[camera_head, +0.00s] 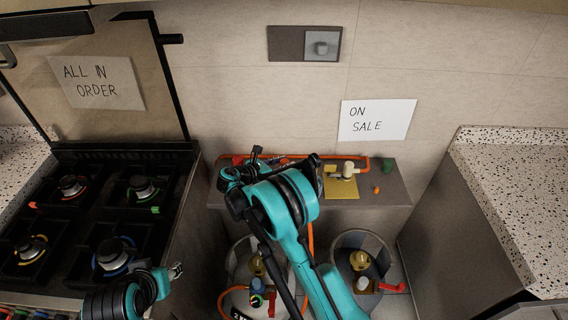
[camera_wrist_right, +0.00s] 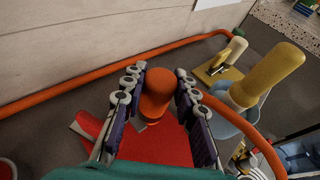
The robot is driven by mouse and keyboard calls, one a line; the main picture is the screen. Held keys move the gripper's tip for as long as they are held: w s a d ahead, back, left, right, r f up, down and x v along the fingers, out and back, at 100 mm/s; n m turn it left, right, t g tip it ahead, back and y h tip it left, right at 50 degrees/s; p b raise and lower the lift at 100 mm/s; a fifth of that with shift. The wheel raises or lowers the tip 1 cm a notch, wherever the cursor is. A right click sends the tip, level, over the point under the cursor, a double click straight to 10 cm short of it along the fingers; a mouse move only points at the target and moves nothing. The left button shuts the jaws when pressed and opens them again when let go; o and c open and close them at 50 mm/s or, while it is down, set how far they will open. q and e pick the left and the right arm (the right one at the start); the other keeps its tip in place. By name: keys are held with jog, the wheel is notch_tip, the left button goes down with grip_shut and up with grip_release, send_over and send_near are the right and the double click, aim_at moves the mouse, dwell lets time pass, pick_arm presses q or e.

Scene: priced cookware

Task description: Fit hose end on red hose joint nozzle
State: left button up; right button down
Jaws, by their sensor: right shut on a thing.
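My right gripper (camera_wrist_right: 155,100) has its fingers on both sides of an orange hose end (camera_wrist_right: 156,88), shut on it above the grey shelf top. In the head view my right gripper (camera_head: 246,168) is over the left part of the shelf, and its own arm hides much of it. A flat red shape (camera_wrist_right: 165,150) lies below the fingers; I cannot tell whether it belongs to the red hose joint, and no nozzle shows clearly. My left gripper (camera_head: 176,271) is low at the left beside the stove, too small to read its fingers.
An orange hose (camera_wrist_right: 90,82) runs along the wall. A yellow plate with a cream piece (camera_head: 342,186) and a green piece (camera_head: 388,167) are on the shelf (camera_head: 385,190). A thick yellow handle (camera_wrist_right: 268,75) rises at the right. Gas cylinders stand below; the stove (camera_head: 100,225) is left.

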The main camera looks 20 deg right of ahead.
jog(key=shift+f, duration=0.1)
jog(key=shift+f+b, duration=0.55)
jog(key=shift+b, duration=0.05)
jog(key=c, duration=0.8)
grip_release()
jog(key=shift+r, duration=0.1)
jog(key=v, duration=1.2)
